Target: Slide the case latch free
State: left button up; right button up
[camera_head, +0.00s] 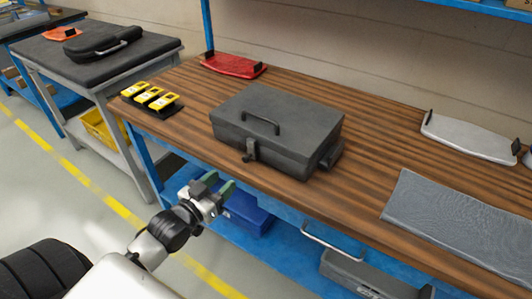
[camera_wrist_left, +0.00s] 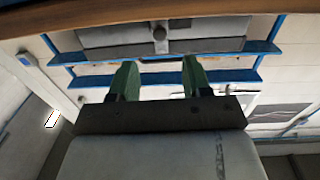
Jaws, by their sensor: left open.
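The dark grey case (camera_head: 285,125) stands shut on the wooden workbench, with a bail handle on its lid. Its latch (camera_head: 250,150) is a small dark piece on the front face, left of the middle. My left gripper (camera_head: 220,184) is in front of the bench and below the top's front edge, apart from the case and latch. Its green fingers are open with nothing between them. My right gripper is in neither view.
Yellow devices (camera_head: 151,96) sit left of the case, and a red tray (camera_head: 233,65) behind them. A grey mat (camera_head: 460,225) lies to the right. The bench's front edge (camera_head: 300,202) is above my left gripper.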

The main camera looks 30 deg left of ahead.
aim_at(244, 161)
pick_arm(q)
jog(key=w, duration=0.3)
jog(key=w+d, duration=0.1)
jog(key=w, duration=0.6)
jog(key=shift+w+d, duration=0.1)
jog(key=shift+d, duration=0.05)
jog(key=shift+r, duration=0.1)
grip_shut()
